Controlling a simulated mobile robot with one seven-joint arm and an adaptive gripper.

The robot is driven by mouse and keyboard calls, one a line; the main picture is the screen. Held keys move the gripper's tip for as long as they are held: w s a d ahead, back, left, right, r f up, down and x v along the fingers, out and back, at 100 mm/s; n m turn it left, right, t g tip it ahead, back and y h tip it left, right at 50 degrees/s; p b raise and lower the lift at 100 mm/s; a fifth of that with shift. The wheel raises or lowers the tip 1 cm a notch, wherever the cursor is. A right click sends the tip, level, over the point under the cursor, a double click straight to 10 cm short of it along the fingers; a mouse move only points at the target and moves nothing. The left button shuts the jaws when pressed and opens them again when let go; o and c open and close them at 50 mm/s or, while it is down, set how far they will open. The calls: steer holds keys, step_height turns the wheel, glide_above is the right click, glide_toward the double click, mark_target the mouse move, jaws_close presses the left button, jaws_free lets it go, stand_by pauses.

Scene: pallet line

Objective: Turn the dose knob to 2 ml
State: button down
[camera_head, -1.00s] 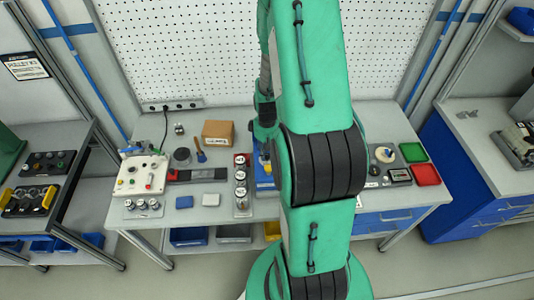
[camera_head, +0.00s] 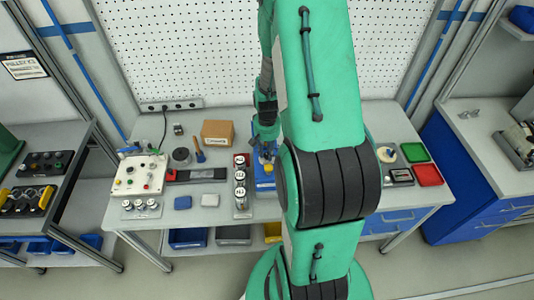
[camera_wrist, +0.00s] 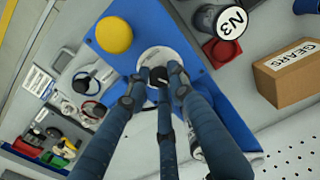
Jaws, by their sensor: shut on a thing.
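The dose knob (camera_wrist: 162,85) is dark and sits in the middle of a round white dial (camera_wrist: 150,54) on a blue panel (camera_wrist: 199,74) in the wrist view. My gripper (camera_wrist: 159,77) has its blue-grey fingers closed around the knob. The fingers cover much of the knob and the lower dial, so I cannot read the setting. A round yellow button (camera_wrist: 114,35) is on the same panel beside the dial. In the head view, my gripper (camera_head: 267,157) is down at the blue panel (camera_head: 264,184), which is partly hidden by my arm.
A cardboard box marked GEARS (camera_wrist: 288,72) and a cylinder labelled N3 (camera_wrist: 221,20) stand near the panel. A rack with several labelled round tops (camera_head: 241,191) is just left of it in the head view. Red (camera_head: 428,174) and green (camera_head: 414,152) trays lie at right.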

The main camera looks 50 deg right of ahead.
mark_target(266, 155)
steer(key=shift+m, duration=0.3)
steer(key=c, duration=1.5)
jaws_free()
steer(key=shift+r, duration=0.2)
step_height(266, 155, up, 12)
steer(key=shift+f, duration=0.15)
steer(key=shift+w, duration=0.1)
